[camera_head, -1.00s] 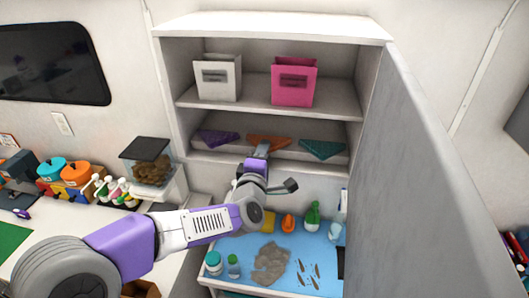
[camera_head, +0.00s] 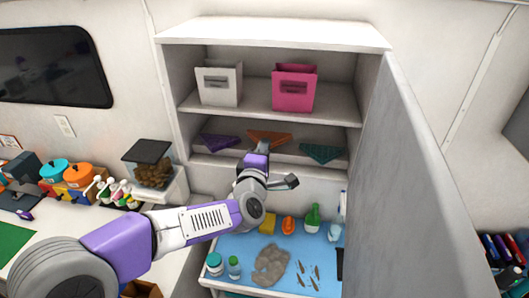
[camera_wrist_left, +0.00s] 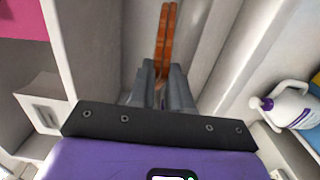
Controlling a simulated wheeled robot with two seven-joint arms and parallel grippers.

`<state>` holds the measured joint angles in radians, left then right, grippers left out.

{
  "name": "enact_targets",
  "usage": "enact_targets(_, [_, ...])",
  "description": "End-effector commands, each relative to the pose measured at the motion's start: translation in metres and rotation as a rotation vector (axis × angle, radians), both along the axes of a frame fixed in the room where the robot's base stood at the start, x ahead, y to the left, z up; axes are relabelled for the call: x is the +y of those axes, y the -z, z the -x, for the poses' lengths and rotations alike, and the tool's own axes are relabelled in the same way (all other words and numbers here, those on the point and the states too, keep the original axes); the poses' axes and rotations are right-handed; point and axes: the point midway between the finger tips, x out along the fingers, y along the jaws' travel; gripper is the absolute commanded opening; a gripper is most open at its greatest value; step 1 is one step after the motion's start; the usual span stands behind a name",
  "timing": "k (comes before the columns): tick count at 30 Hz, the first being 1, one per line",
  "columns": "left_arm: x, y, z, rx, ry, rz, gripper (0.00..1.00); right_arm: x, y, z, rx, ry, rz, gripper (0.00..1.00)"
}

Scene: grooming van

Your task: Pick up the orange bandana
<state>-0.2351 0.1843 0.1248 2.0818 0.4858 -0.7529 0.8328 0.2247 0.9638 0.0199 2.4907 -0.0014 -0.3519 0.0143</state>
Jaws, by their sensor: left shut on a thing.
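The orange bandana (camera_head: 268,137) is in the lower compartment of the cabinet, between a purple bandana (camera_head: 220,141) and a teal bandana (camera_head: 321,152). My left gripper (camera_head: 264,147) reaches in from below and is shut on the orange bandana. In the left wrist view the orange bandana (camera_wrist_left: 165,40) shows edge-on as a narrow strip running away from the fingertips of my left gripper (camera_wrist_left: 160,82). The fingers hide its near end. My right gripper is not in view.
A white bag (camera_head: 219,84) and a pink bag (camera_head: 294,88) stand on the shelf above. A tall grey door panel (camera_head: 420,170) stands to the right. Below is a blue mat (camera_head: 225,247) with bottles and clutter. A white jug (camera_wrist_left: 290,105) shows in the wrist view.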

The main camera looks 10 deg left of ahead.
Motion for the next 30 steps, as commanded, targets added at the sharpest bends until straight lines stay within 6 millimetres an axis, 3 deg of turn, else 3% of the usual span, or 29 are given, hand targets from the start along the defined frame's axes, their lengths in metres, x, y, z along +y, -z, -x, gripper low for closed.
enact_targets(8, [0.000, 0.000, 0.006, 0.001, 0.001, 0.000, 0.00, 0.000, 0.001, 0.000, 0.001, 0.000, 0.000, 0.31])
enact_targets(30, [0.003, -0.039, 0.110, 0.000, 0.002, 0.000, 0.00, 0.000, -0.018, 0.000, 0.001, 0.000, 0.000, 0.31])
